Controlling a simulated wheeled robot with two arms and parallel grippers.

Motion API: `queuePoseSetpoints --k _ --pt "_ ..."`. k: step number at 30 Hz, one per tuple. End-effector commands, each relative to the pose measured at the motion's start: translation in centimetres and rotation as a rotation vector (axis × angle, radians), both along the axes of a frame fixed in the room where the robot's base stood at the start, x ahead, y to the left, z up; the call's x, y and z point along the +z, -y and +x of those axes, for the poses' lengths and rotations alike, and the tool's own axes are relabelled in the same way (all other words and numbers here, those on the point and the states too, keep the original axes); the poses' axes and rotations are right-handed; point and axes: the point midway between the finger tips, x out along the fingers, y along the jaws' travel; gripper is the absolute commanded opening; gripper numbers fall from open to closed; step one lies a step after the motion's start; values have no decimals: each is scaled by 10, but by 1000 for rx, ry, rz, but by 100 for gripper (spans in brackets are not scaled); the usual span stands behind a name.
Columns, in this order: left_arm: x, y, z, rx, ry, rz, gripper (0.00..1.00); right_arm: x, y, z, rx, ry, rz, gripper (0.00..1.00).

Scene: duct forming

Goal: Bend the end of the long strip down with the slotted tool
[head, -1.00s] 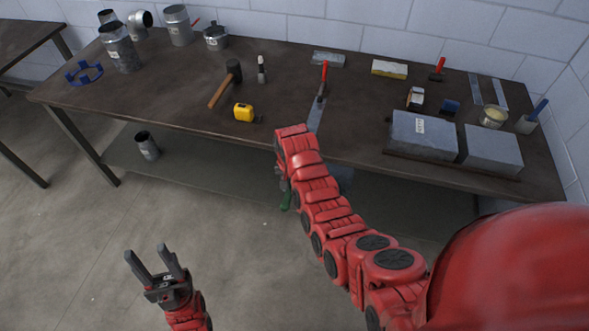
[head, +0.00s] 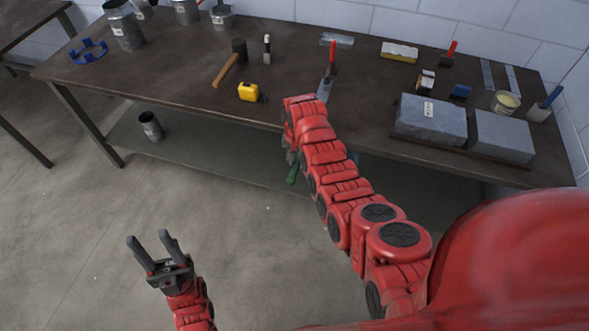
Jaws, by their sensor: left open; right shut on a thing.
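I cannot tell whether the tool touches the strip. My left gripper (head: 152,248) is open and empty above the floor, well away from the table.
On the table are a hammer (head: 232,62), a yellow tape measure (head: 249,92), a blue ring-shaped holder (head: 88,51) and metal duct pieces (head: 123,25). Two grey blocks (head: 430,117) stand at the right. A can (head: 151,126) stands on the lower shelf. The floor at left is clear.

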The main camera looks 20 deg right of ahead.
Motion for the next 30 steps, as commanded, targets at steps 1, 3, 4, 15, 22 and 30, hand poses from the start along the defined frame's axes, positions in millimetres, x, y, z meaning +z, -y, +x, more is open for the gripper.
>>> queuePoseSetpoints --k 1,3,4,15,22,30 --pt "-4 0 0 0 0 0 50 -1 2 3 -1 1 -1 0" --pt "-5 0 0 0 0 0 50 0 3 4 0 1 -1 0" --pt "-5 0 0 0 0 0 50 0 3 5 0 1 0 0" --pt "-5 0 0 0 0 0 50 1 3 5 0 1 0 0" --pt "-14 0 0 0 0 0 50 -1 5 8 0 1 1 0" --pt "-13 0 0 0 0 0 50 1 5 8 0 1 1 0"
